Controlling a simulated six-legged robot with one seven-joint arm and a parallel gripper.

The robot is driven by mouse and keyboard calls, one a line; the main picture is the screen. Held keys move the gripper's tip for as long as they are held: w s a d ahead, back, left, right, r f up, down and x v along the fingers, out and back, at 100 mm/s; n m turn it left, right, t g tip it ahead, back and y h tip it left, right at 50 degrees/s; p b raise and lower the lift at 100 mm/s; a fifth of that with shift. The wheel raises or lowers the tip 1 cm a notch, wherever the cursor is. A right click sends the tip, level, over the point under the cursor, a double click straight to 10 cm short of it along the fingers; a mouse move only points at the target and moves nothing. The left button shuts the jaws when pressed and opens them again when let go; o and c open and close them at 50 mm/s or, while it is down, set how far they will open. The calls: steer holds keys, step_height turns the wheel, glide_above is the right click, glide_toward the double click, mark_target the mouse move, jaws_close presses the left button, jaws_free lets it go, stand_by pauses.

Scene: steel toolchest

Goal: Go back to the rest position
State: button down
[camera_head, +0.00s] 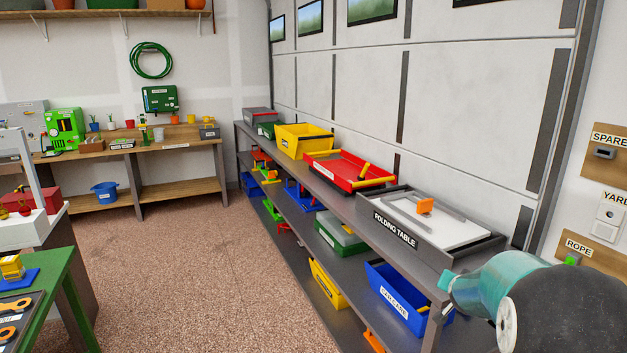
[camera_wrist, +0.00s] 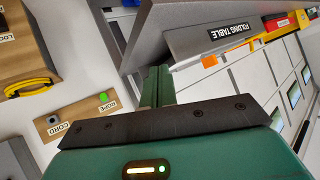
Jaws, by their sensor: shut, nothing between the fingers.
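My gripper (camera_wrist: 158,72) shows in the wrist view as two green fingers close together beyond a dark plate. It is shut and empty. In that view it points toward the grey edge of a shelf unit beside the folding table tray (camera_wrist: 225,42). In the head view, my teal and black arm fills the lower right, in front of the near end of the shelf unit (camera_head: 362,212); the fingers cannot be made out there. The folding table tray (camera_head: 395,232) lies on the top shelf with a white panel and an orange piece in it.
A red tray (camera_head: 345,170) and a yellow bin (camera_head: 300,140) stand farther along the shelf. A blue bin (camera_head: 400,295) sits lower. Wall boards, including the rope board (camera_head: 590,262), are at the right. The brown floor (camera_head: 205,260) is open. A green table (camera_head: 60,270) is at the left.

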steer(key=s+a+r+n+g+y, duration=0.1)
steer(key=s+a+r+n+y, duration=0.1)
steer(key=s+a+r, duration=0.45)
steer(key=s+a+r+n+g+y, duration=0.1)
steer(key=s+a+r+n+y, duration=0.15)
steer(key=s+a, duration=0.65)
steer(key=s+a+n+g, duration=0.1)
steer(key=s+a, duration=0.2)
steer(key=s, duration=0.7)
steer(key=s+a+n+g, duration=0.1)
steer(key=s+a+n, duration=0.1)
steer(key=s, duration=0.9)
steer(key=shift+a+r+g, duration=0.15)
steer(key=shift+a+g, duration=0.25)
steer(key=shift+a, duration=0.45)
steer(key=shift+d, duration=0.15)
